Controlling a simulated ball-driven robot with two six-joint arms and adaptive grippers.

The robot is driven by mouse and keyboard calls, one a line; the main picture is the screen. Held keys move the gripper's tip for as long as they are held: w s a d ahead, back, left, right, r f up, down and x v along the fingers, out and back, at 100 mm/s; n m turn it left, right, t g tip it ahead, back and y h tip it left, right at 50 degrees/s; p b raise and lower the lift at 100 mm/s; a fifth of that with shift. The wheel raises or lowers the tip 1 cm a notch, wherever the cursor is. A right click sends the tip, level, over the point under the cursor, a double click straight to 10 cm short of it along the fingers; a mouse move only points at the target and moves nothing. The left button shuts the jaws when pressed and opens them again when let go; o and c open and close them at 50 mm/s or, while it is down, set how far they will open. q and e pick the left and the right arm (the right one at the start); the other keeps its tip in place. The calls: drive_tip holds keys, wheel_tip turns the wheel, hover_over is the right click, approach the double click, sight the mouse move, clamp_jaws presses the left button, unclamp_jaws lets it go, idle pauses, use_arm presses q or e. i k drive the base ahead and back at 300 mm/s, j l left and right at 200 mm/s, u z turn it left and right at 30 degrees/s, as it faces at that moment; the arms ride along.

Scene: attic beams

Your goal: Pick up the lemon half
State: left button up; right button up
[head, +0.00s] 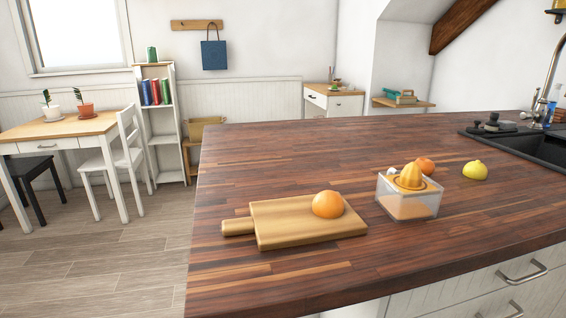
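A yellow lemon piece (475,171), which looks like the lemon half, sits on the dark wooden worktop (290,150) at the right, in front of the sink. Its cut face cannot be made out clearly at this size. Neither of my grippers is in the head view.
A citrus juicer (408,199) with a clear box and orange cone stands left of the lemon. An orange fruit (425,165) is behind it. A cutting board (290,230) with an orange (328,204) lies at the front left. The black sink (530,150) is at the right.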

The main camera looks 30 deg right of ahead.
sight(475, 170)
drive_tip(key=z, duration=1.95)
